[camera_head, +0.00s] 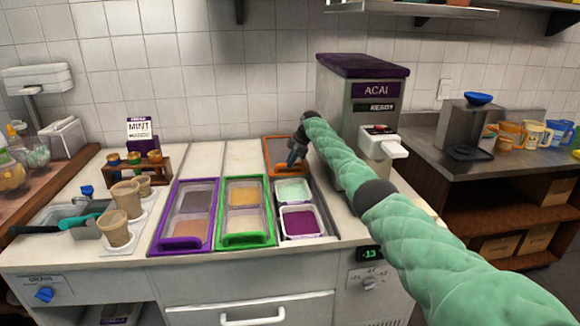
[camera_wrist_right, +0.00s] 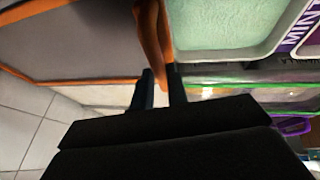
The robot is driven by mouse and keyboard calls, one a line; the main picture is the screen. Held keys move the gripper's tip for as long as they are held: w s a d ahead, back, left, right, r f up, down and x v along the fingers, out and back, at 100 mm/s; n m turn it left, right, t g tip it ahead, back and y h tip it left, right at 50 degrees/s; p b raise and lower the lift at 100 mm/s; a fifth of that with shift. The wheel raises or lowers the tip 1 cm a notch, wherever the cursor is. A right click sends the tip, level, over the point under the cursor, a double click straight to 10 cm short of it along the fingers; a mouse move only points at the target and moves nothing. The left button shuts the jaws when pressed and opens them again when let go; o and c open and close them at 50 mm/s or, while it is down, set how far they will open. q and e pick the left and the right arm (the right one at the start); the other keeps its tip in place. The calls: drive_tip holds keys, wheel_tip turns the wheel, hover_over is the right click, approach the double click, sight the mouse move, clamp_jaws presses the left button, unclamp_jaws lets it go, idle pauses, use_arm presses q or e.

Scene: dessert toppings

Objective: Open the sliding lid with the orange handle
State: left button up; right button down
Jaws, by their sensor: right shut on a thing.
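The sliding lid with the orange frame (camera_head: 271,142) is pushed back toward the wall, behind the two open tubs, one with a mint-green topping (camera_head: 293,191) and one with a purple topping (camera_head: 301,223). My right gripper (camera_head: 294,160) is at the lid's front edge, shut on its orange handle. In the right wrist view the fingers (camera_wrist_right: 160,88) close on the orange handle (camera_wrist_right: 151,40), with the lid's grey panel (camera_wrist_right: 75,42) to the left and a pale green tub (camera_wrist_right: 225,22) to the right. My left gripper is not in view.
A purple-framed lid (camera_head: 178,244) and a green-framed lid (camera_head: 245,240) cover tubs to the left. The ACAI machine (camera_head: 350,115) stands right of the lid, close to my right arm. Paper cups (camera_head: 127,200) and a topping rack (camera_head: 136,171) stand left.

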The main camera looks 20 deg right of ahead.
drive_tip(key=shift+w, duration=0.1)
drive_tip(key=c, duration=1.4)
unclamp_jaws()
